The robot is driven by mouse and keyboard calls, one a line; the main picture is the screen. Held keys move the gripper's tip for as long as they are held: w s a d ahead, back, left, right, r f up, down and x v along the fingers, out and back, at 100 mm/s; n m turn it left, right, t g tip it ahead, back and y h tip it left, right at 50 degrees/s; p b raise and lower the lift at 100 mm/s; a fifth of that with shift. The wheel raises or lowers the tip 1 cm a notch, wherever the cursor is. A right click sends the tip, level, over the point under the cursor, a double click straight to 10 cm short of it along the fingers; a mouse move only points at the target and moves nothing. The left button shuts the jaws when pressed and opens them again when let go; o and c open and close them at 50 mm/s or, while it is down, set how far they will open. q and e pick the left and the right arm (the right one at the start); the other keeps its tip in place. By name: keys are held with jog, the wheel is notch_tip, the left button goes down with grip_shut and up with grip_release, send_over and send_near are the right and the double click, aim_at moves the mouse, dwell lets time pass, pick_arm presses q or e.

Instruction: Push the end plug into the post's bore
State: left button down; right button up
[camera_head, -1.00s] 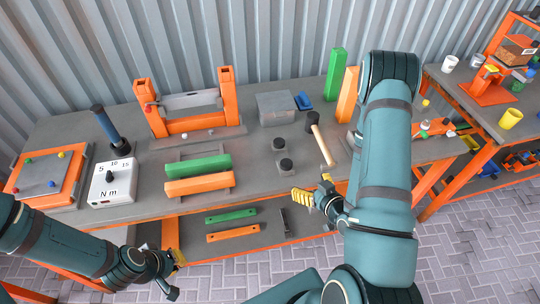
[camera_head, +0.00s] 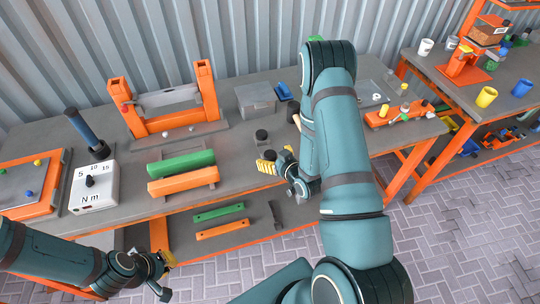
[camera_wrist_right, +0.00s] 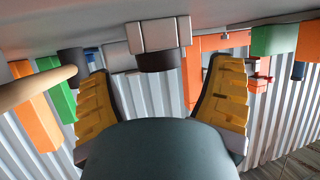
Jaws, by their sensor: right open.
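Two short black cylinders, (camera_head: 261,136) and (camera_head: 264,155), stand on the bench; I cannot tell if either is the end plug. In the right wrist view one black cylinder (camera_wrist_right: 160,60) with a grey square block (camera_wrist_right: 157,35) shows between my fingers, apart from them. A green beam (camera_head: 180,164) and an orange beam (camera_head: 183,180) lie side by side on a grey holder; no bore is visible. My right gripper (camera_head: 275,162), with yellow fingers, is open and empty beside the cylinders. My left gripper (camera_head: 165,262) is low, in front of the bench; its jaws are unclear.
An orange frame (camera_head: 207,92) and a grey box (camera_head: 255,98) stand at the back. A mallet (camera_wrist_right: 35,88) lies close to my right gripper, mostly hidden behind my arm in the head view. A white torque box (camera_head: 92,187) stands left. A second bench (camera_head: 440,75) is at right.

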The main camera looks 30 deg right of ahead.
jog(key=shift+w+f, duration=0.35)
jog(key=shift+w, duration=0.3)
jog(key=c, duration=1.2)
jog(key=shift+r, duration=0.15)
